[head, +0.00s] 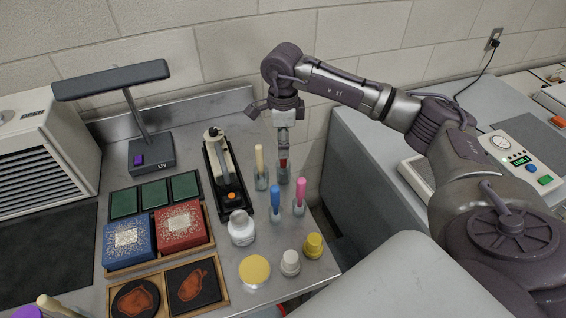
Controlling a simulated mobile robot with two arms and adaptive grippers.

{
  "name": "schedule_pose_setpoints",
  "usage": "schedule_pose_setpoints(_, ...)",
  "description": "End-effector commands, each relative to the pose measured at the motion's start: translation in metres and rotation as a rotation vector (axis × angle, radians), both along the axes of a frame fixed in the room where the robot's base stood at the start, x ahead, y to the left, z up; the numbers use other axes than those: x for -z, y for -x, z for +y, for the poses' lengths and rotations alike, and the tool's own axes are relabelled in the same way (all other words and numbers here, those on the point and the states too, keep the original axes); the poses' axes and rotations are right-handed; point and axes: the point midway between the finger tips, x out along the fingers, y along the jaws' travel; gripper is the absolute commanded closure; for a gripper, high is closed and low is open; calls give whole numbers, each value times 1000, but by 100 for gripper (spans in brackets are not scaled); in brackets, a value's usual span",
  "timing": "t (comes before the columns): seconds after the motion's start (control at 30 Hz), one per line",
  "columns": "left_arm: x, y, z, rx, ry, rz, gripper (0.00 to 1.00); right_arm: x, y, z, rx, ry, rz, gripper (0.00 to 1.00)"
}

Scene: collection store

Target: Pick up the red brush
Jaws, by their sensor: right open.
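The red brush (283,164) stands upright in a clear jar at the back of the row of brushes, near the bench's right edge. Only part of its dark red handle shows below my gripper. My right gripper (283,149) points straight down over it, with the fingertips at about the top of the handle. The jaws are open. Whether the fingers are around the handle or just above it, I cannot tell. My left gripper is not in view.
Cream (260,160), blue (275,196) and pink (300,190) brushes stand close by in jars. A black-based device (228,180) is to their left. A white bottle (241,228) and small capped jars stand in front. A wall (370,45) is behind.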

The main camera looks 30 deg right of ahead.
Motion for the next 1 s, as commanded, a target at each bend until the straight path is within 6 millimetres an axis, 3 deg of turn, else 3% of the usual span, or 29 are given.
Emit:
schedule_pose_setpoints(0.03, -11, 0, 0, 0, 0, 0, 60, 4, 2, -1, 1, 0, 6, 51)
schedule_pose_setpoints(0.2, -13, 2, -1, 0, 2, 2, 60, 23, 1, 0, 0, -1, 1, 51)
schedule_pose_setpoints(0.43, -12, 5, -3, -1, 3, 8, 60, 27, 0, 0, 0, -1, -1, 51)
schedule_pose_setpoints(0.47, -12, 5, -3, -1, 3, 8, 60, 26, 0, 0, 0, -1, -1, 52)
schedule_pose_setpoints(0.73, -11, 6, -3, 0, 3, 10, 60, 26, 0, 0, 0, -1, -1, 97)
schedule_pose_setpoints(1.0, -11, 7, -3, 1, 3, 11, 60, 26, 0, 0, 0, -1, -1, 100)
